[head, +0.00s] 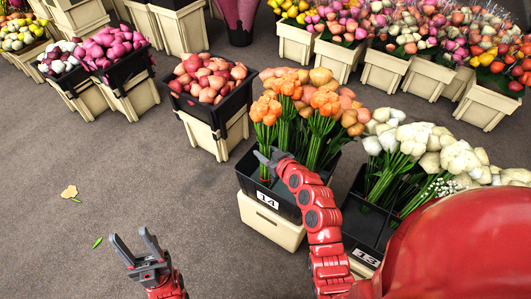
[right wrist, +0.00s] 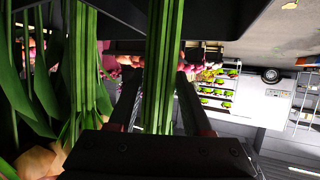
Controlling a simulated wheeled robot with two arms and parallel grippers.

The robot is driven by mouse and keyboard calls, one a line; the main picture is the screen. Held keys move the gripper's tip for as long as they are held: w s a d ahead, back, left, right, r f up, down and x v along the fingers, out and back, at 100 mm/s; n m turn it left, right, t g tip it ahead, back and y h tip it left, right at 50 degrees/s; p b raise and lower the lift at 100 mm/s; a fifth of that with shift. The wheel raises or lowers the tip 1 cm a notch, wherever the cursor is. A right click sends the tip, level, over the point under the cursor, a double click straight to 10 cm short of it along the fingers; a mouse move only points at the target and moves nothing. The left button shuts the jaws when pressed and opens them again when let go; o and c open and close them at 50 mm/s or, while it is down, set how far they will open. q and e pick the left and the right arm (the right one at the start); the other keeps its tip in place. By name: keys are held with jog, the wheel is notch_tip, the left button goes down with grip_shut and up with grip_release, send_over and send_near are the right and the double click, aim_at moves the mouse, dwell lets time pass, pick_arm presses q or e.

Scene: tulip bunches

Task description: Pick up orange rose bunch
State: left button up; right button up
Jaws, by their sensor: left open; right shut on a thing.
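Orange rose bunches (head: 323,101) stand with peach flowers in a black bin (head: 262,193) labelled 14, on a cream crate. My right gripper (head: 266,160) reaches in at the front left of this bin, at the green stems below the orange heads. In the right wrist view my right gripper (right wrist: 155,105) is shut on a bundle of green stems (right wrist: 165,60) between its fingers. The heads of the held bunch are out of that view. My left gripper (head: 137,252) is open and empty above the floor at the lower left.
A bin of white flowers (head: 367,226) stands close on the right. A bin of salmon-pink flowers (head: 208,76) stands behind on the left. More flower crates (head: 411,77) line the back. The grey floor on the left is clear except for a fallen flower (head: 69,191) and a leaf (head: 97,242).

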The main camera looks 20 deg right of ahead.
aim_at(265, 131)
grip_shut()
notch_tip(265, 131, up, 10)
jog(key=shift+r+p, duration=0.1)
jog(key=shift+p, duration=0.95)
